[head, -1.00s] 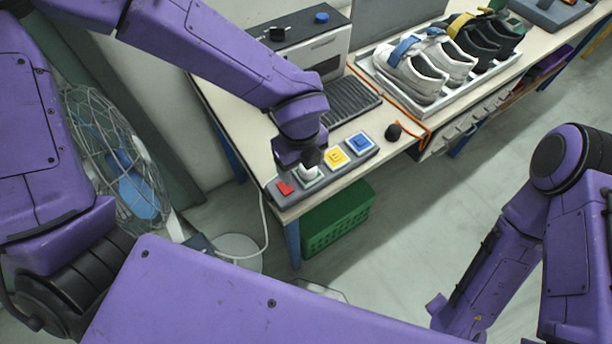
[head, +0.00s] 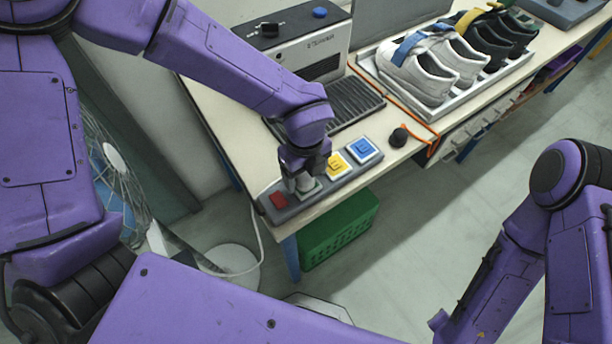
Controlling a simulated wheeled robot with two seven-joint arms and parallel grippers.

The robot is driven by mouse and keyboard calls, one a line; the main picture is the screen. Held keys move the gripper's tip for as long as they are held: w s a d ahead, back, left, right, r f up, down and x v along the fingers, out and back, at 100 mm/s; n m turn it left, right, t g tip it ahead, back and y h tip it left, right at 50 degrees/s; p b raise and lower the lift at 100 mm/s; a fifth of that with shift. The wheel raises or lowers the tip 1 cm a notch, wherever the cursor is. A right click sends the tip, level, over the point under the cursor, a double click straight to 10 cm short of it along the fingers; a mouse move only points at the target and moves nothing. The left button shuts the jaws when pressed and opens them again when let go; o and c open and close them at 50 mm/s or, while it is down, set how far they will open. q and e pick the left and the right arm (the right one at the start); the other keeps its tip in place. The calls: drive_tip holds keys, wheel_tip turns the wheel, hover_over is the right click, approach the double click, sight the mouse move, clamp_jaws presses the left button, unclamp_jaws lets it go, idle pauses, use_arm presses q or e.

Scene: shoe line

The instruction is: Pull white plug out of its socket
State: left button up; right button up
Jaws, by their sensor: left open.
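A grey power strip (head: 352,176) lies along the near edge of the bench. It holds a red piece (head: 279,201), the white plug (head: 307,184), a yellow plug (head: 338,165) and a blue plug (head: 363,149). My left gripper (head: 305,181) points down at the white plug, its open fingers at or around it. The gripper hides much of the plug, and I cannot tell whether the fingers touch it. The plug appears seated in the strip. My right arm shows at the right, but its gripper is out of view.
A grey machine (head: 305,48) stands behind the strip. Several shoes stand on a white tray (head: 462,100) at the back right. A black knob (head: 399,137) and an orange cable (head: 434,146) are right of the strip. A green crate (head: 340,232) is below the bench, a fan (head: 110,165) at left.

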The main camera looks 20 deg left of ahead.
use_arm(q)
drive_tip(key=shift+s+a+r, duration=0.1)
drive_tip(key=shift+s+r, duration=0.15)
drive_tip(key=shift+s, duration=0.25)
drive_tip(key=shift+w+f, duration=0.1)
drive_tip(key=shift+w, duration=0.1)
drive_tip(key=shift+c, duration=0.6)
clamp_jaws()
drive_tip(key=shift+r+p, duration=2.25)
drive_tip(key=shift+r, duration=0.8)
